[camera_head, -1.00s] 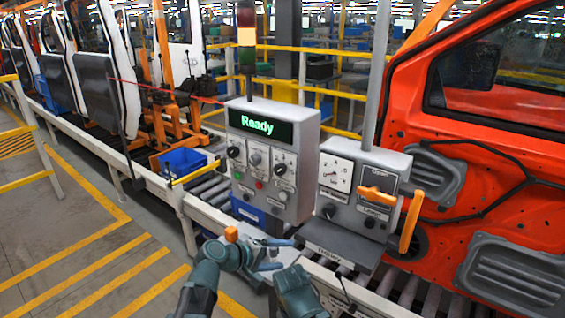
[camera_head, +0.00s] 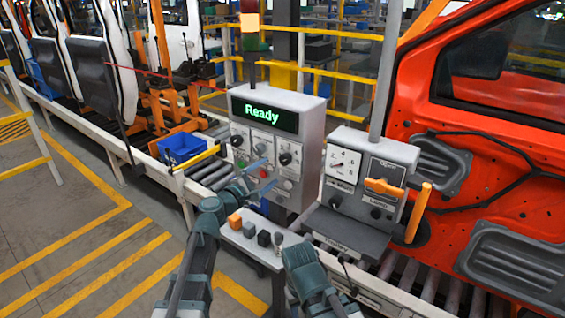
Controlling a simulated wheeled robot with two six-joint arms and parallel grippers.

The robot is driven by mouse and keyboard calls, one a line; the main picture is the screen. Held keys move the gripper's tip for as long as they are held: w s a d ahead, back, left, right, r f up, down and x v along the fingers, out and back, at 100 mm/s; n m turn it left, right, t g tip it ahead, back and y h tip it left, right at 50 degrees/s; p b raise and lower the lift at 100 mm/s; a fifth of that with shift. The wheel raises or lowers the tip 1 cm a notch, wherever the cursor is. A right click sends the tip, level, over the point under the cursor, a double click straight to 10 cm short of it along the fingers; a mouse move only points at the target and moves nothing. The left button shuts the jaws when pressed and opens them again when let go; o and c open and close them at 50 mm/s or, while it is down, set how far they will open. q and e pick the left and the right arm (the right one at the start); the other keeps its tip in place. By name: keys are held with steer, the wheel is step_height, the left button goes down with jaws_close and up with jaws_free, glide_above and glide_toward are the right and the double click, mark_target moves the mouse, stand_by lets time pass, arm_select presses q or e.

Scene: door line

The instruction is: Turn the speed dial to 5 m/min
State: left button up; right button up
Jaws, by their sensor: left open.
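The grey control box (camera_head: 312,127) has a lit green "Ready" display (camera_head: 264,114). Below it are several dark knobs and small buttons, among them an upper-left knob (camera_head: 238,140) and an upper-right knob (camera_head: 285,159). The labels are too small to read, so I cannot tell which knob is the speed dial or its setting. My left gripper (camera_head: 261,177) is open in front of the lower left and middle of the panel, its fingers towards the face and hiding part of it. I cannot tell whether it touches. My right arm shows at the bottom, its fingers not visible.
A second grey box (camera_head: 395,152) with a white gauge (camera_head: 343,165) and an orange handle (camera_head: 383,187) stands right of the panel. A small shelf (camera_head: 245,246) with an orange block (camera_head: 234,221) lies below my gripper. A blue bin (camera_head: 181,149) sits left; an orange-red door (camera_head: 505,150) stands right.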

mark_target(284, 162)
arm_select(q)
steer(key=x, duration=0.8)
steer(key=shift+w+d, duration=0.15)
jaws_close()
stand_by(0.3)
steer(key=m, duration=0.4)
steer(key=shift+m, duration=0.4)
steer(key=shift+f+m, duration=0.1)
steer(key=shift+m, duration=2.5)
